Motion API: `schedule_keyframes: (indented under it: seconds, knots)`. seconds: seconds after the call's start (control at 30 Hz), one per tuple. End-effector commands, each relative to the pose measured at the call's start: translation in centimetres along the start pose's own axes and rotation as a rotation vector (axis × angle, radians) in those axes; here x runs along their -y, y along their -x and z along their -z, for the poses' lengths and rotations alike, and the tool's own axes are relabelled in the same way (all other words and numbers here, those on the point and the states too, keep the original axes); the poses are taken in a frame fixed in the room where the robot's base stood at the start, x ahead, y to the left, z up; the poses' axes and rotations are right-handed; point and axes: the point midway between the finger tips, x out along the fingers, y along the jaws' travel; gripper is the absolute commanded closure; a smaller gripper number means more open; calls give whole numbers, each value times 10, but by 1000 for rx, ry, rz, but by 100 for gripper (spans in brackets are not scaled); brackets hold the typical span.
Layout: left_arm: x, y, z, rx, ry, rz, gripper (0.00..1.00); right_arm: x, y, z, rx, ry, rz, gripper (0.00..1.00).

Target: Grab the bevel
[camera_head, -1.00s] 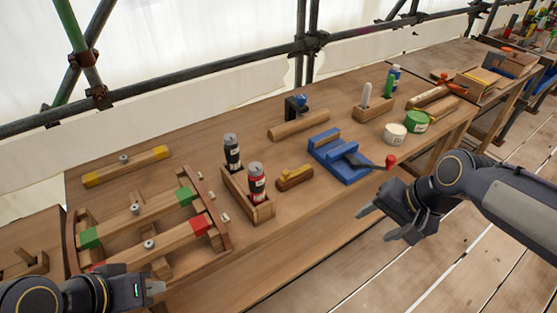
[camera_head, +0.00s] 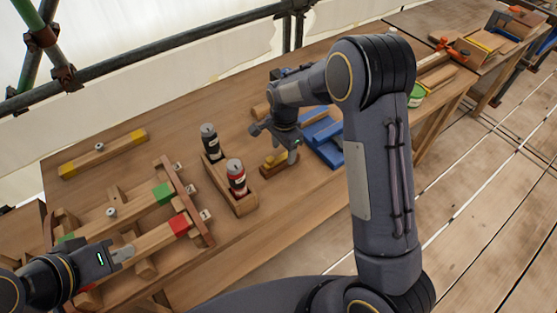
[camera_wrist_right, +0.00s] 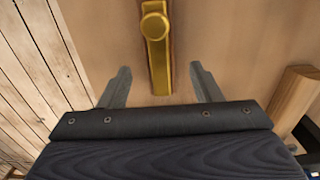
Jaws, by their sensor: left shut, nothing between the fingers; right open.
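A small wooden tool with a brass top and a round brass knob, which I take for the bevel (camera_head: 269,167), lies on the bench right of the can tray. It also shows at the top of the right wrist view (camera_wrist_right: 158,55), its near end between the finger lines. My right gripper (camera_head: 274,146) is open and empty, pointing down over it, one finger on each side with gaps. It partly hides the tool in the head view. My left gripper (camera_head: 122,254) is shut and empty over the wooden frame at the lower left.
A wooden tray (camera_head: 240,204) with two spray cans stands close left of the tool. A blue fixture (camera_head: 326,150) stands close right, partly behind my right arm. A wooden frame with green and red blocks (camera_head: 180,224) fills the left. A round wooden bar (camera_wrist_right: 292,100) shows in the wrist view.

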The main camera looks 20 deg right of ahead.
Motion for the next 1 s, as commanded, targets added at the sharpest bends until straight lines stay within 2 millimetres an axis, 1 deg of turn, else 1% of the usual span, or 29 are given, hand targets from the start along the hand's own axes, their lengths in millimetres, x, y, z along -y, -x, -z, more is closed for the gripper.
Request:
schedule_keyframes:
  seconds: [0.1,0.23,0.33,0.53,0.57,0.93,1.0]
  knots:
    - [-4,9,5,0,0,0,100,-1,-17,0,1,0,-7,42]
    - [-5,11,6,0,0,0,100,0,-35,0,1,1,-4,42]
    - [-5,11,6,0,0,0,100,0,-41,0,1,1,-1,42]
    - [-5,11,6,0,0,0,100,0,-42,0,1,1,1,42]
    - [-5,11,6,0,0,0,100,0,-42,0,1,1,1,44]
    - [-5,11,6,0,0,0,100,0,-41,0,1,1,0,93]
    - [-5,11,6,0,0,0,100,0,-41,0,1,1,1,93]
